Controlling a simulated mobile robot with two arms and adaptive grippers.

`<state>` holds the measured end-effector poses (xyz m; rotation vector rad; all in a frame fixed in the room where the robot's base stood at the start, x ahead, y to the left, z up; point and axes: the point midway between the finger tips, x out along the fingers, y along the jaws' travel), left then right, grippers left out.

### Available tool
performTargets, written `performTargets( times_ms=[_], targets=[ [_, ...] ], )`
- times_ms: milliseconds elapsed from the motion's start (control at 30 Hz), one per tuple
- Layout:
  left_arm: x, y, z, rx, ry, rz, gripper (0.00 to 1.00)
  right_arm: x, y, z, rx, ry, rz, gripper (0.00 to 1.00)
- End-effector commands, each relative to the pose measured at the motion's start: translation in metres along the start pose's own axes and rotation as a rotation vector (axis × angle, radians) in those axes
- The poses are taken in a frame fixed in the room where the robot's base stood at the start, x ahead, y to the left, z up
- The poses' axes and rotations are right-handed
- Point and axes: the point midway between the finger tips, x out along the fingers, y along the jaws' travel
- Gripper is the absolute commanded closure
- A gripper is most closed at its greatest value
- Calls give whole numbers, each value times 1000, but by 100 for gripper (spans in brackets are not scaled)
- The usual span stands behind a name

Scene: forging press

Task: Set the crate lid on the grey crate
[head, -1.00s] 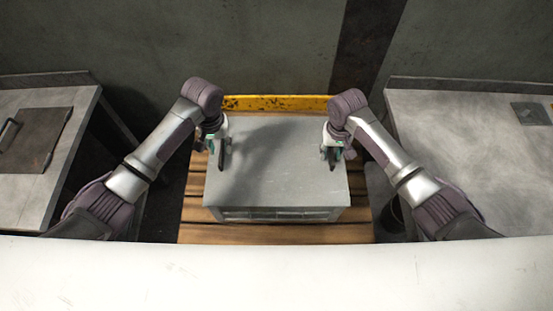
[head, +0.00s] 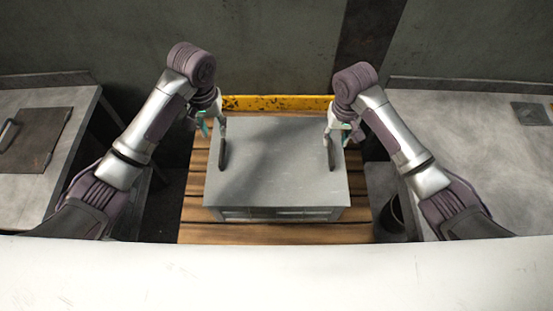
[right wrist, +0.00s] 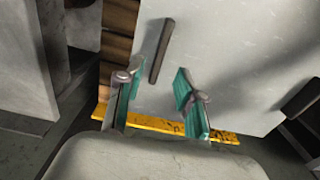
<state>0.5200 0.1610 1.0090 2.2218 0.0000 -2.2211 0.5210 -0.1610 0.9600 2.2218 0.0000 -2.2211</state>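The grey crate lid (head: 280,160) lies flat on the grey crate (head: 278,214), covering its top. The lid's edges look lined up with the crate, whose front side shows below it. The lid has a dark handle at the left (head: 222,154) and one at the right (head: 331,152). My left gripper (head: 213,122) is open and empty near the left handle, apparently above it. My right gripper (head: 338,126) is open and empty near the right handle. In the right wrist view the open gripper (right wrist: 158,92) shows the handle (right wrist: 161,50) free beyond its fingertips.
The crate stands on a wooden slatted pallet (head: 300,234) with a yellow scuffed bar (head: 275,103) behind it. A left bench (head: 30,190) carries a dark plate with a handle (head: 35,140). A right bench (head: 470,150) is mostly clear. A dark bin (head: 392,212) stands right of the pallet.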

Motion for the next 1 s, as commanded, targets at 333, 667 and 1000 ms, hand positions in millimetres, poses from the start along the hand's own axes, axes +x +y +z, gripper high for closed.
performTargets(
  times_ms=[333,667,1000],
  targets=[
    [0,0,0,0,0,0,63,-42,0,0,0,0,0,63],
    [0,0,0,0,0,0,63,-44,0,0,0,-1,0,63],
    [0,0,0,0,-1,0,63,-43,0,0,0,-1,0,63]
  ],
)
